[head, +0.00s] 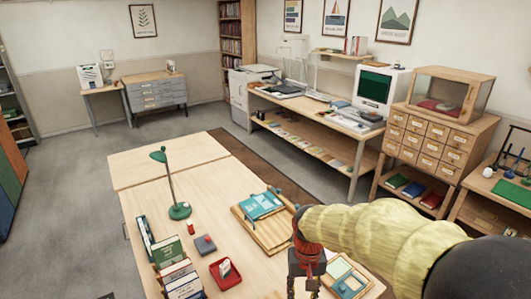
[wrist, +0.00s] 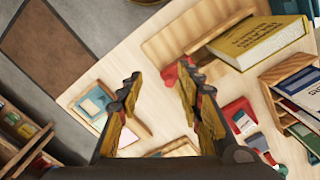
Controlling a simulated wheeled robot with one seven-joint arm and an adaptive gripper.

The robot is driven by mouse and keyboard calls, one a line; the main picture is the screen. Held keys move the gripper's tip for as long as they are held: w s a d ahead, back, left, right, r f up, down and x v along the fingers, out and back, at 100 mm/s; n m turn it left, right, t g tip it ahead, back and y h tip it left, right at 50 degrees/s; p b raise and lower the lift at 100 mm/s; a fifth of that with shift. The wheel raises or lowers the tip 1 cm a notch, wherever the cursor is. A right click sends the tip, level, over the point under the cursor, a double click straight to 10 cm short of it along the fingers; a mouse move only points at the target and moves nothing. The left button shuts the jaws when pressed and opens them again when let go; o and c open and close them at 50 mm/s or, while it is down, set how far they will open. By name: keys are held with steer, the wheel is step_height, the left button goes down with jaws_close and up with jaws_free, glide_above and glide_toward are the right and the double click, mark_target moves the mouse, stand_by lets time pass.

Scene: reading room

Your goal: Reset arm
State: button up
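My arm reaches in from the lower right of the head view in a pale yellow sleeve. My gripper (head: 306,272) hangs at its end, pointing down over the front part of the wooden table (head: 150,205). In the wrist view my gripper (wrist: 158,78) has its two dark and yellow fingers spread apart. Nothing is held between them; tabletop shows in the gap. The ends of the fingers are partly cut off from the head view.
A wooden tray (head: 283,243) with teal books (head: 261,205) lies beside my arm. A green lamp (head: 180,211), a red tray (head: 225,273) and upright books (head: 172,252) stand left of my gripper. Grey floor (head: 70,190) is clear left of the table.

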steer(key=s+d+r+t, duration=0.3)
steer(key=s+d+r, duration=0.1)
steer(key=s+r, duration=0.4)
steer(key=s+d+r+t, duration=0.3)
steer(key=s+d+r, duration=0.1)
steer(key=s+r, duration=0.5)
steer(key=shift+d, duration=0.25)
